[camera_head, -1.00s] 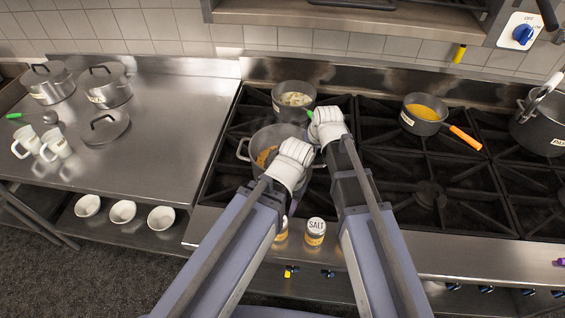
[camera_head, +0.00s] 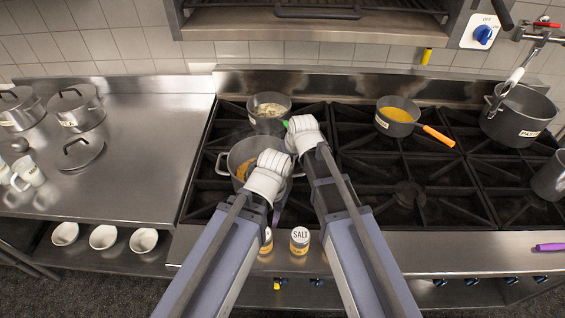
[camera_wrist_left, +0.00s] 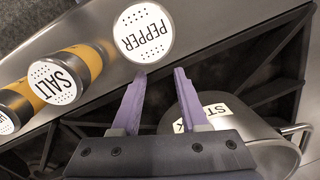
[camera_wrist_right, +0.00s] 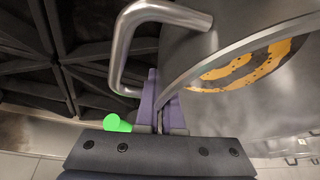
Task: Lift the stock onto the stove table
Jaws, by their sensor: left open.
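The stock pot (camera_head: 230,164) is a grey two-handled pot with orange-brown contents, standing on the front left of the stove. Its label (camera_wrist_left: 208,116) shows in the left wrist view. My left gripper (camera_head: 262,208) is open at the pot's near side. In the left wrist view its spread fingers (camera_wrist_left: 160,82) are between the pepper jar and the pot, with nothing between them. My right gripper (camera_head: 292,152) is at the pot's right side. In the right wrist view its fingers (camera_wrist_right: 163,100) are close together around the pot's rim (camera_wrist_right: 235,48), beside a metal handle (camera_wrist_right: 122,50).
A saucepan (camera_head: 252,121) stands close behind, and a green handle (camera_wrist_right: 117,123) lies beside my right fingers. Salt (camera_head: 300,238) and pepper (camera_wrist_left: 142,32) jars line the front edge. The left steel table (camera_head: 140,165) has lidded pots, a loose lid and mugs, with bare room in its right part.

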